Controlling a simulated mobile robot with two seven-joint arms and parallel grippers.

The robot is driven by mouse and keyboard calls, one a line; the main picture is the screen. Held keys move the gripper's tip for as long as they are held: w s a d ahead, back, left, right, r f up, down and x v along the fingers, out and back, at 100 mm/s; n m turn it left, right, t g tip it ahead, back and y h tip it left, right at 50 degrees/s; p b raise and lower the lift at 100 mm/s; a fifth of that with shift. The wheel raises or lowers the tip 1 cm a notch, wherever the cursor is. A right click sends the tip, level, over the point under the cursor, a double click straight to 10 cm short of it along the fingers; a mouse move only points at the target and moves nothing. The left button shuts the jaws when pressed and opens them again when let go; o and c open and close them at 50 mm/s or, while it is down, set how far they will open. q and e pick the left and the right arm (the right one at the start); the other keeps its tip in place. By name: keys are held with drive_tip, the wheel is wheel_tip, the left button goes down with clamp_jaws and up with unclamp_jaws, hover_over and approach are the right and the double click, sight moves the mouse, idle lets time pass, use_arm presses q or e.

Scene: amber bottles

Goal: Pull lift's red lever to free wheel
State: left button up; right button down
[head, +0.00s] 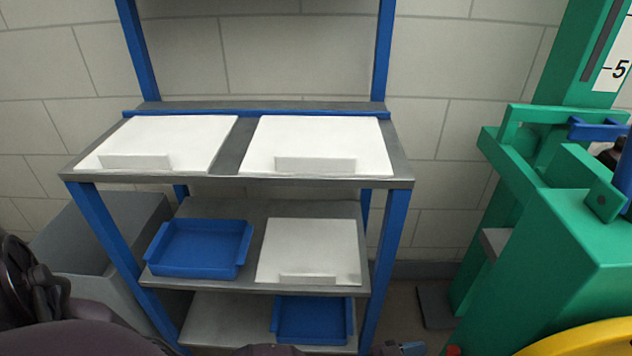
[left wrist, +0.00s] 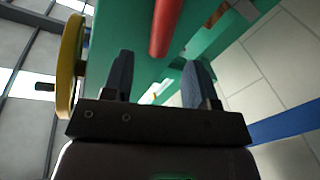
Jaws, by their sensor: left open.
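The green lift (head: 545,260) stands at the right in the head view and fills the upper middle of the left wrist view (left wrist: 145,25). Its red lever (left wrist: 166,25) shows in the left wrist view as a red rod, beyond and between my open fingers. In the head view only a small red bit (head: 453,350) shows at the bottom edge, perhaps the lever. The yellow wheel (head: 585,342) is at the bottom right; it also shows at left in the wrist view (left wrist: 70,65). My left gripper (left wrist: 160,72) is open and empty, apart from the lever. My right gripper is not in view.
A blue-framed rack (head: 398,225) with white lids (head: 315,140) and blue trays (head: 200,248) stands left of the lift. A grey bin (head: 90,235) is at the far left. A gap of floor (head: 410,285) lies between rack and lift.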

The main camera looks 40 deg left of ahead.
use_arm(q)
drive_tip(key=s+a+r+g+y+p, duration=0.1)
drive_tip(key=s+a+r+y+p, duration=0.7)
drive_tip(key=s+a+r+p, duration=0.3)
drive_tip(key=s+a+r, duration=0.1)
drive_tip(key=s+a, duration=0.2)
drive_tip(key=a, duration=0.3)
drive_tip(key=shift+s+r+y, duration=0.25)
drive_tip(key=shift+r+y, duration=0.05)
drive_tip(key=shift+y, duration=0.1)
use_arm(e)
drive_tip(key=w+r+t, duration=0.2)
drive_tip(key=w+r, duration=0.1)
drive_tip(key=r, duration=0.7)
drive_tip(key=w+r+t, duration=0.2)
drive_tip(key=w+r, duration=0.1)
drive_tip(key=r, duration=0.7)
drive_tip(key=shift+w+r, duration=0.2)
